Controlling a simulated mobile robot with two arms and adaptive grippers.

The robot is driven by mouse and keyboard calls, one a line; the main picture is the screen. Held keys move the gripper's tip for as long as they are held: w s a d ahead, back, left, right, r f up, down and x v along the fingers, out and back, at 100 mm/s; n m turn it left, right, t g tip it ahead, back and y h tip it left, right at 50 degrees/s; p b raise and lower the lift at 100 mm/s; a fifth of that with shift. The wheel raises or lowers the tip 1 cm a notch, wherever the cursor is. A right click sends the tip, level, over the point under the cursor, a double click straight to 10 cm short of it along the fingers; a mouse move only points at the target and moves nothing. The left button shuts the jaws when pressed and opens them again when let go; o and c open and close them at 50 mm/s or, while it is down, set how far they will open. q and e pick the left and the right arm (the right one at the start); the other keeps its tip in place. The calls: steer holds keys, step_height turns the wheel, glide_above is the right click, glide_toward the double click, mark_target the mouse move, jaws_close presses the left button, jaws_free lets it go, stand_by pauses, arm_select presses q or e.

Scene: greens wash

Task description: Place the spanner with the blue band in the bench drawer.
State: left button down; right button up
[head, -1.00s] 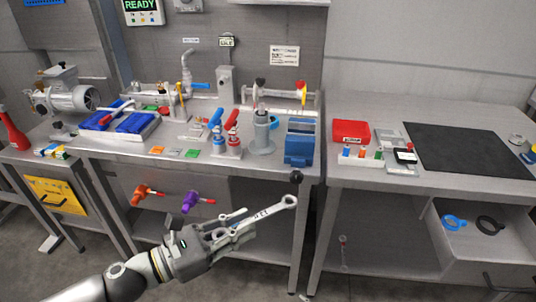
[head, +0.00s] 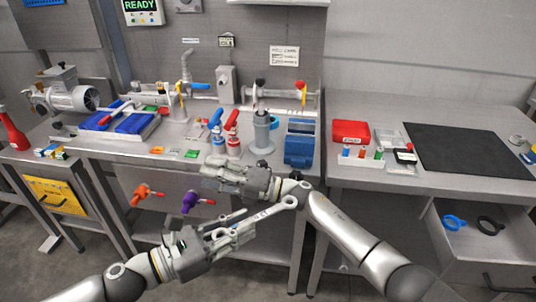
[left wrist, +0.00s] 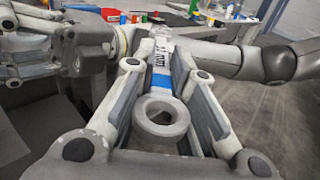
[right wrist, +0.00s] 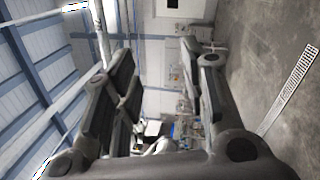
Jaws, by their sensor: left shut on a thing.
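The spanner with the blue band (left wrist: 162,82) is held in my left gripper (left wrist: 158,100), which is shut on it. Its ring end lies between the fingers in the left wrist view. In the head view the spanner (head: 268,213) sticks out up and right from my left gripper (head: 228,232), in front of the bench. My right gripper (head: 222,175) is open and empty, above and left of the spanner's tip, pointing left; its spread fingers show in the right wrist view (right wrist: 160,88). The bench drawer (head: 512,248) stands open under the right bench.
A blue ring (head: 453,221) and a black ring (head: 490,225) lie in the drawer. The right bench holds a red box (head: 351,132) and a black mat (head: 465,150). A blue container (head: 300,145) stands near the left bench's front edge. My right arm crosses before the gap between benches.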

steer(key=s+a+r+n+g+h, duration=0.2)
steer(key=s+a+r+n+g, duration=0.2)
steer(key=s+r+n+g, duration=0.5)
step_height(320, 180, up, 6)
steer(key=n+t+h, duration=0.4)
steer(key=n+h, duration=1.1)
steer(key=h, duration=0.2)
glide_above(268, 211)
step_height(268, 211, down, 12)
steer(key=shift+r, duration=0.2)
jaws_close()
arm_select(q)
steer(key=c, duration=1.4)
jaws_free()
